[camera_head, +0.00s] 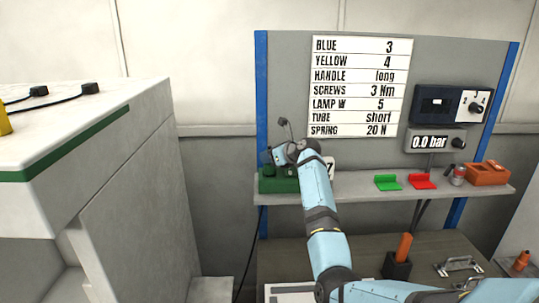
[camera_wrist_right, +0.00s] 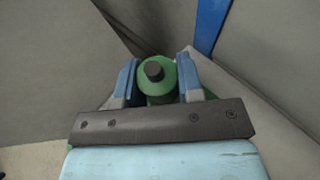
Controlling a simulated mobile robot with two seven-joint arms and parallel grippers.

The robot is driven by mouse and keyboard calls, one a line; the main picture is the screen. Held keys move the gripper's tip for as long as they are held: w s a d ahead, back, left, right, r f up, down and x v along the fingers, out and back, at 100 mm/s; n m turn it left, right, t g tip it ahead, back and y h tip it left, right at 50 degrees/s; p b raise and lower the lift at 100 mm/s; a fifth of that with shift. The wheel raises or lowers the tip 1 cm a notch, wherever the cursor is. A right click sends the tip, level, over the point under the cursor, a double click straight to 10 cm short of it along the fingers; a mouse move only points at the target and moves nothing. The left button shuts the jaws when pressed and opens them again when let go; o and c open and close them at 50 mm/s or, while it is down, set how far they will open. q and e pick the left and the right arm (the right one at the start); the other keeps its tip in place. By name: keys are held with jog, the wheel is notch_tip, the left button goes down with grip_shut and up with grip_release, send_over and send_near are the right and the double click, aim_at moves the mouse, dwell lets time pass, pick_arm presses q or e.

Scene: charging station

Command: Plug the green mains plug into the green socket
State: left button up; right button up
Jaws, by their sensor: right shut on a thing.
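The green mains plug (camera_wrist_right: 158,88) shows in the right wrist view as a green cylinder with a dark end, between the two blue fingers of my right gripper (camera_wrist_right: 158,79). The fingers are shut on it. In the head view my right gripper (camera_head: 275,154) is at the left end of the shelf, directly over the green socket (camera_head: 284,186), a green block. More green shows below and beside the plug in the wrist view. The contact between plug and socket is hidden, so I cannot tell how deep the plug sits. My left gripper is not in view.
A sign board (camera_head: 361,87) is behind. Left is a white counter (camera_head: 90,115) with black plugs (camera_head: 88,88). A blue post (camera_head: 262,90) stands close to my gripper.

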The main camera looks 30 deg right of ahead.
jog(key=shift+f, duration=0.45)
jog(key=shift+f, duration=0.7)
jog(key=o, duration=1)
jog(key=shift+o, duration=0.2)
jog(key=shift+s+d, duration=0.1)
jog(key=shift+s, duration=0.2)
jog(key=b+v, duration=0.2)
jog(key=v, duration=1.1)
jog(key=shift+r, duration=0.15)
jog(key=shift+s, duration=0.1)
